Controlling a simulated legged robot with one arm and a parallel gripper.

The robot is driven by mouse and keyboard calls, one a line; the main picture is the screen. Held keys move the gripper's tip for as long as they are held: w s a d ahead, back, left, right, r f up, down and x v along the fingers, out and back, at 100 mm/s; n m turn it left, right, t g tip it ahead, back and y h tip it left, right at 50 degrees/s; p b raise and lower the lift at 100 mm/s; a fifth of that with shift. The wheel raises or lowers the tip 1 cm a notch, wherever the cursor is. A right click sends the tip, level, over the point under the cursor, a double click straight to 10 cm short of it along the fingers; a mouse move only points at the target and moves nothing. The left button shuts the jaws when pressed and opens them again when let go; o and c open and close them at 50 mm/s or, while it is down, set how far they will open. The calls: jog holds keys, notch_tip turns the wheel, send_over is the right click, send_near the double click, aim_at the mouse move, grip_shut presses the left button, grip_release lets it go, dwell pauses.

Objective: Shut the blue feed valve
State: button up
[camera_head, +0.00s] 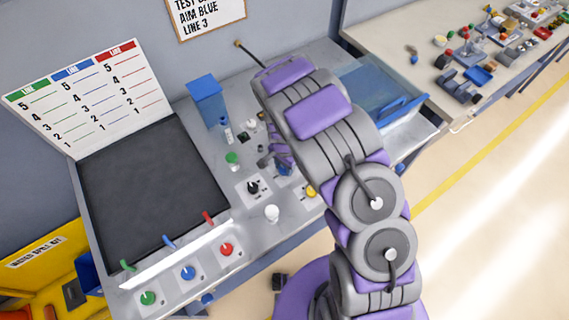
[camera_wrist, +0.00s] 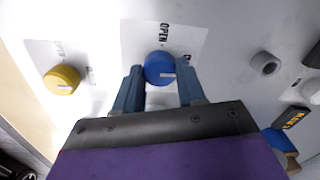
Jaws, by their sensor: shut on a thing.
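The blue feed valve is a round blue knob (camera_wrist: 158,66) on a white plate, with a white pointer mark near its lower right rim. The word OPEN is printed above it in the wrist view; a second label to its right is only partly readable. My gripper (camera_wrist: 160,78) has one finger on each side of the knob and is shut on it. In the head view my gripper (camera_head: 280,155) is low over the bench, with a bit of the blue knob (camera_head: 284,170) showing below it; my arm hides part of this area.
A yellow knob (camera_wrist: 61,79) sits left of the blue one in the wrist view. Green, blue (camera_head: 188,272) and red knobs line the front panel.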

aim_at(283, 168)
jog(key=shift+m, duration=0.4)
jog(key=o, duration=1.1)
jog(key=shift+a, duration=0.2)
jog(key=shift+c, duration=0.2)
jog(key=shift+d+r, duration=0.1)
jog(key=shift+r, duration=0.15)
notch_tip(283, 168, up, 17)
jog(key=shift+f+p, duration=0.15)
jog(key=shift+p, duration=0.25)
